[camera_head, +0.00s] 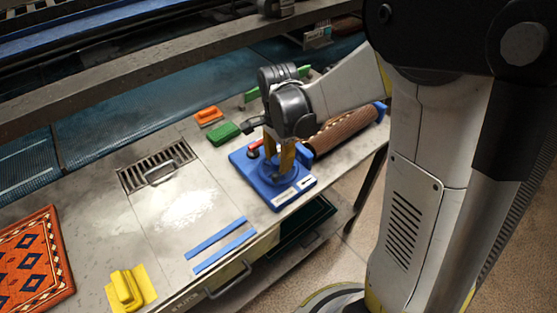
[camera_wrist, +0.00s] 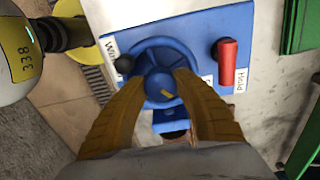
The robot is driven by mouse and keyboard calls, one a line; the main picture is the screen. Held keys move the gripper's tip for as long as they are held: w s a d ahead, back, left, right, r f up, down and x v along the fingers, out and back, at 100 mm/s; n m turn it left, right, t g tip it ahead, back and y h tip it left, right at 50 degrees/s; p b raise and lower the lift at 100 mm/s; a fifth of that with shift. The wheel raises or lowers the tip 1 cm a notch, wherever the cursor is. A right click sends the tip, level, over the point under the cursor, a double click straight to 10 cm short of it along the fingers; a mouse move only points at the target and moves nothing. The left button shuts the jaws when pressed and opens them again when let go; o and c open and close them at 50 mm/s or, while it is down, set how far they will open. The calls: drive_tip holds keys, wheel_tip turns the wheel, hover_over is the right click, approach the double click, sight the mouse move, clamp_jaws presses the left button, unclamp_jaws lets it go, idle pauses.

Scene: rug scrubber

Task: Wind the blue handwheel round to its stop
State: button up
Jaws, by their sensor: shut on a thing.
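The blue handwheel (camera_wrist: 150,47) lies flat on a blue base (camera_wrist: 191,32) in the wrist view. It has a round raised hub and a black knob (camera_wrist: 124,64) at its left rim. A small yellow mark shows on the hub. The base also shows in the head view (camera_head: 293,196), near the front edge of the bench. My gripper (camera_wrist: 160,80) points down with its two yellow fingers on either side of the hub, shut on the handwheel. In the head view my gripper (camera_head: 278,168) stands over the base, and its fingers hide part of the wheel.
A red lever (camera_wrist: 227,62) stands beside the wheel by a "Hold" label. A brown roll (camera_head: 346,131) lies right of the base, with green (camera_head: 225,132) and orange (camera_head: 208,116) blocks to the left. A grate (camera_head: 150,166) and a yellow brush (camera_head: 125,290) are farther off.

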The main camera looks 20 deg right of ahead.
drive_tip(key=m, duration=1.1)
drive_tip(key=shift+m, duration=1.7)
drive_tip(key=o, duration=1.2)
